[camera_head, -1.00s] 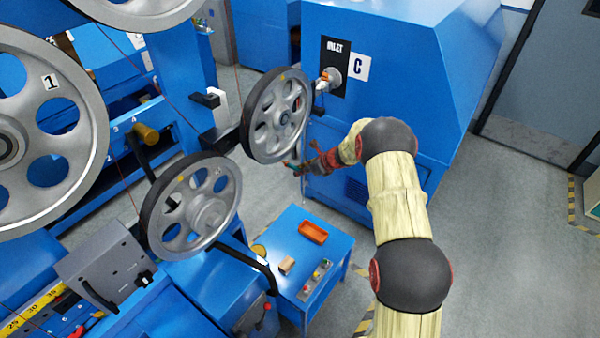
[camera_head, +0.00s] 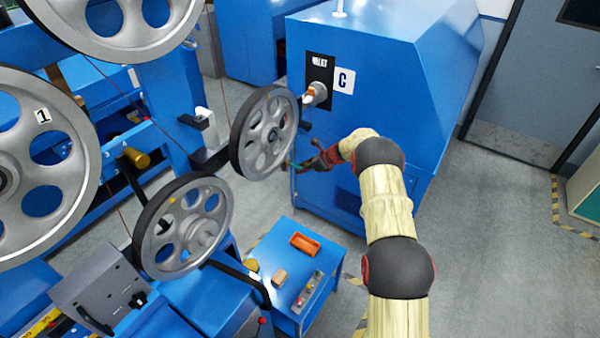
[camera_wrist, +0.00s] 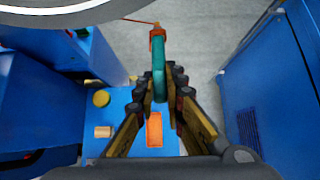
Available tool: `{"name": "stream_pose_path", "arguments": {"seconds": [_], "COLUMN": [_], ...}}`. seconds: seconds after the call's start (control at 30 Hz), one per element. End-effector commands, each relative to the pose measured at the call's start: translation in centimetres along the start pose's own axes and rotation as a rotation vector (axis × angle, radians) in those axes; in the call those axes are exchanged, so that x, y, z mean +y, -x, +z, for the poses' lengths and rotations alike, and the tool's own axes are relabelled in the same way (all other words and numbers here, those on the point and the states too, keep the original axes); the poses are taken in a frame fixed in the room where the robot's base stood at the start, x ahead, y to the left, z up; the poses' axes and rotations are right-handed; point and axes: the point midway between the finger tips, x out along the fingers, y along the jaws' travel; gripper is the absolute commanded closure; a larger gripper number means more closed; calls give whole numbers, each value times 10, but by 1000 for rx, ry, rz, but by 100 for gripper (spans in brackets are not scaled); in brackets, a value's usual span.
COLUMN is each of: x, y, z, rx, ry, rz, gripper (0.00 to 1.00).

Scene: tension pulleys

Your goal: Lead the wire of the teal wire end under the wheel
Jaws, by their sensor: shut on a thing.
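The teal wire end (camera_wrist: 158,65) is held upright between the fingers of my gripper (camera_wrist: 159,88) in the wrist view, with an orange tip at its far end. A thin orange wire (camera_wrist: 137,20) runs left from that tip toward a grey rim. In the head view, my gripper (camera_head: 303,164) and the small teal wire end (camera_head: 292,165) are at the lower right of a grey spoked wheel (camera_head: 253,137) with a dark rim. Whether they touch the wheel cannot be told. In the wrist view, the pale wheel rim (camera_wrist: 90,12) fills the upper left.
Another spoked wheel (camera_head: 157,246) is lower left, and larger wheels are farther left. A blue cabinet (camera_head: 385,85) with an inlet (camera_head: 317,93) marked C stands behind my arm. A blue table (camera_head: 282,226) with an orange tray (camera_head: 304,244) is below. Grey floor is open at right.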

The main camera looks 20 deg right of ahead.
Motion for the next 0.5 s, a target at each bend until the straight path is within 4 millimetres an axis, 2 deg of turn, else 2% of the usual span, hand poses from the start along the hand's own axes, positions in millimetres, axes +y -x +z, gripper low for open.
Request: {"name": "stream_pose_path", "arguments": {"seconds": [0.33,0.5], "x": [-1,-9], "y": [0,-1], "z": [0,-3], "rx": [0,-1], "ry": [0,-1], "rz": [0,0], "gripper": [100,100]}}
